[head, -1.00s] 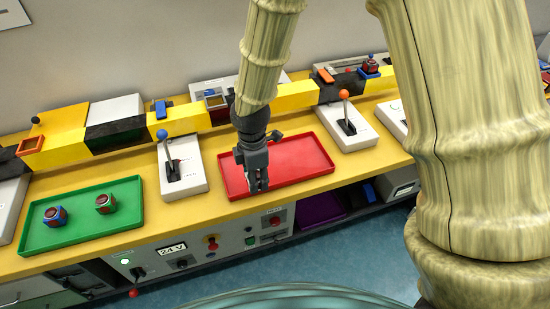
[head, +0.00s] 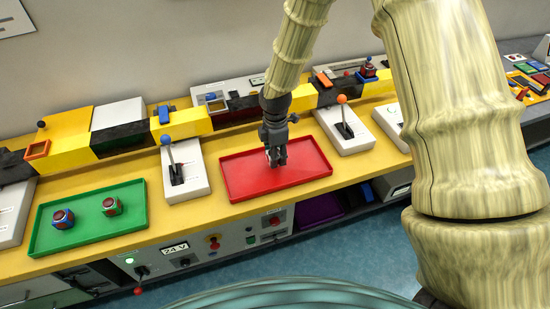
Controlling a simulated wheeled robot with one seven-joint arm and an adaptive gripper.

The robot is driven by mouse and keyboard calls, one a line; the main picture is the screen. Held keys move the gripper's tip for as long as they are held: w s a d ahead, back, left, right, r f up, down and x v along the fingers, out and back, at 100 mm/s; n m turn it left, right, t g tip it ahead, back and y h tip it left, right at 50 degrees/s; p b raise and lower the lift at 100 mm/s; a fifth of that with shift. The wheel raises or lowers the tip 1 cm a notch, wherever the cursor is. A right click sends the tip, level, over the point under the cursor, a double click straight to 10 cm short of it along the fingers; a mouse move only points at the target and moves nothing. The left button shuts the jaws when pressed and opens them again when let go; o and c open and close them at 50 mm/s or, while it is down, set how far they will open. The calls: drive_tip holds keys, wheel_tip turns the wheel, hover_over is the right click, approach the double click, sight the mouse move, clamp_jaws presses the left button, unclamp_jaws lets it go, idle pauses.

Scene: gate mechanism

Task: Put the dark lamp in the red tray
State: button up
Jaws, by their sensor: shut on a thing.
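The red tray (head: 300,180) lies on the yellow bench in the middle of the head view, between two lever boxes. My gripper (head: 277,163) points down over the tray's middle, towards its back half. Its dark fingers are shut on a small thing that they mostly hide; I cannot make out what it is. I cannot tell whether it touches the tray floor. I cannot tell which thing is the dark lamp.
A blue-knobbed lever box (head: 198,181) stands left of the red tray, and an orange-knobbed one (head: 354,139) right of it. A raised yellow and black ledge (head: 185,124) runs along the back. The rest of the red tray looks bare.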

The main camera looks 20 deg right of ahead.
drive_tip(key=shift+f+p, duration=0.4)
drive_tip(key=shift+f, duration=0.9)
drive_tip(key=shift+f, duration=0.15)
drive_tip(key=o, duration=1.1)
drive_tip(key=shift+r+b, duration=1.5)
drive_tip(key=shift+r, duration=4.7)
